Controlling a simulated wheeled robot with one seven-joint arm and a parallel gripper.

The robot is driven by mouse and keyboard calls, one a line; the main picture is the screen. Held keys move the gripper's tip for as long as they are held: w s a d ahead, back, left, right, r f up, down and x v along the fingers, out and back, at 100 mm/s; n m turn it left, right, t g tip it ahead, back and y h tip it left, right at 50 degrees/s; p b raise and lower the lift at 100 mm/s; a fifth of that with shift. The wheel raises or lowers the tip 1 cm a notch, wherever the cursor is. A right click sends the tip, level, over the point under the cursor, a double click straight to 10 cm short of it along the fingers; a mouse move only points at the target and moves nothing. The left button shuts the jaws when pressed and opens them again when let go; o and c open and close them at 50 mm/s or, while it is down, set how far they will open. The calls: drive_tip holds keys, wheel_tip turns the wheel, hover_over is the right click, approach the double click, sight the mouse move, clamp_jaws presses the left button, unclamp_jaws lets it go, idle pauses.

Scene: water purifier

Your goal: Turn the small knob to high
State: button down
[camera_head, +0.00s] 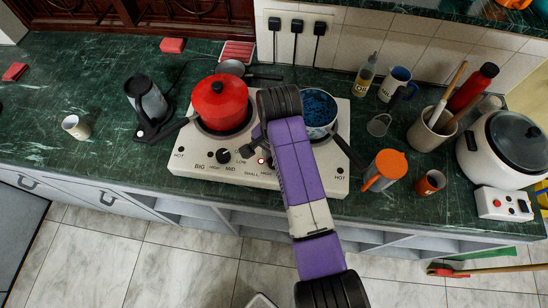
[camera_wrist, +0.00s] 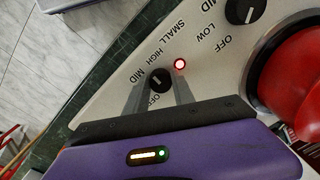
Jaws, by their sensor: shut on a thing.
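The small knob (camera_wrist: 160,78) is black and sits on the white stove's control panel, among printed OFF, MID, HIGH and SMALL labels. My gripper (camera_wrist: 162,88) has one finger on each side of it and is shut on it. The knob's pointer is too small to read surely. A red light (camera_wrist: 180,65) glows beside the knob and also shows in the head view (camera_head: 261,160). In the head view, my purple arm hides the small knob and the fingertips. The big knob (camera_wrist: 241,9) is black, and it also shows in the head view (camera_head: 224,156).
A red pot (camera_head: 220,101) stands on the stove's left burner; its red side fills the wrist view's right edge. A pot with blue contents (camera_head: 320,108) stands on the right, its handle (camera_head: 348,150) reaching forward. An orange-lidded jug (camera_head: 386,170) stands right of the stove.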

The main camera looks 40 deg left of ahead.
drive_tip(key=m, duration=0.3)
drive_tip(key=shift+r+m, duration=0.1)
drive_tip(key=shift+m, duration=0.2)
drive_tip(key=shift+w, duration=0.1)
idle(0.4)
drive_tip(key=c, duration=1.1)
unclamp_jaws()
drive_tip(key=shift+o, duration=0.2)
wheel_tip(320, 180, up, 8)
drive_tip(key=shift+d+f+b, duration=0.15)
drive_tip(key=shift+b, duration=0.5)
